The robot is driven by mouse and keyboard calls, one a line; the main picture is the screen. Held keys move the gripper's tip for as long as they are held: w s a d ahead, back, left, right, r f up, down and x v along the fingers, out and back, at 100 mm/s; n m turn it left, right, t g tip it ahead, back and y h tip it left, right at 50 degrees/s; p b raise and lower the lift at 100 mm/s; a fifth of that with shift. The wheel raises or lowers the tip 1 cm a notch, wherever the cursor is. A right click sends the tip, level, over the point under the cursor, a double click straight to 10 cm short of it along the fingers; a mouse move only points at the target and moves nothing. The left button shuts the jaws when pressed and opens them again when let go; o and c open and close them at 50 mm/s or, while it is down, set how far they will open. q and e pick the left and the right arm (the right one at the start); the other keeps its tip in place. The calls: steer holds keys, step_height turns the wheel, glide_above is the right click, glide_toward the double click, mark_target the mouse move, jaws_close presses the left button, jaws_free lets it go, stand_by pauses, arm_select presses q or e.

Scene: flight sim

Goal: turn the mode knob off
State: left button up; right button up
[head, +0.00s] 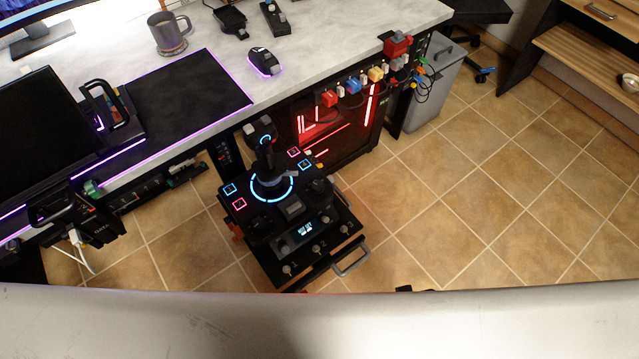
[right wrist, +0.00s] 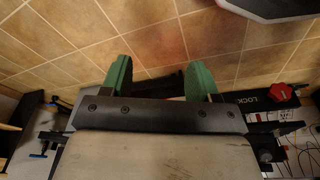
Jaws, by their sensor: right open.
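A black flight-stick unit (head: 268,187) with a glowing blue ring stands beside the desk in the head view. Its front has a small lit display (head: 306,228) and a panel with several small pale knobs, one of them at the panel's left end (head: 288,268). I cannot tell which is the mode knob or how it is set. In the right wrist view, my right gripper (right wrist: 160,78) has its green-padded fingers wide apart and empty, over tiled floor. A red knob (right wrist: 279,90) beside LOCK lettering shows at the right. My left gripper is not in view.
The desk (head: 215,60) holds a mug (head: 168,33), a mouse (head: 263,61) and a dark mat (head: 185,95). A grey handle (head: 351,263) sticks out from the unit's front. Red-lit equipment (head: 335,125) stands behind it. The tiled floor (head: 480,190) at the right is clear.

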steer(key=w+a+r+b, duration=0.2)
steer(key=w+r, duration=0.3)
steer(key=r, duration=0.4)
arm_select(q)
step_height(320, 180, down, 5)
steer(key=b, duration=0.3)
arm_select(e)
steer(key=m+g, duration=0.2)
steer(key=m, duration=0.4)
glide_toward(318, 186)
step_height(318, 186, down, 8)
steer(key=shift+a+f+b, duration=0.1)
steer(key=shift+a+b, duration=0.05)
steer(key=shift+b, duration=0.85)
steer(key=shift+w+f, duration=0.1)
steer(key=shift+f, duration=0.5)
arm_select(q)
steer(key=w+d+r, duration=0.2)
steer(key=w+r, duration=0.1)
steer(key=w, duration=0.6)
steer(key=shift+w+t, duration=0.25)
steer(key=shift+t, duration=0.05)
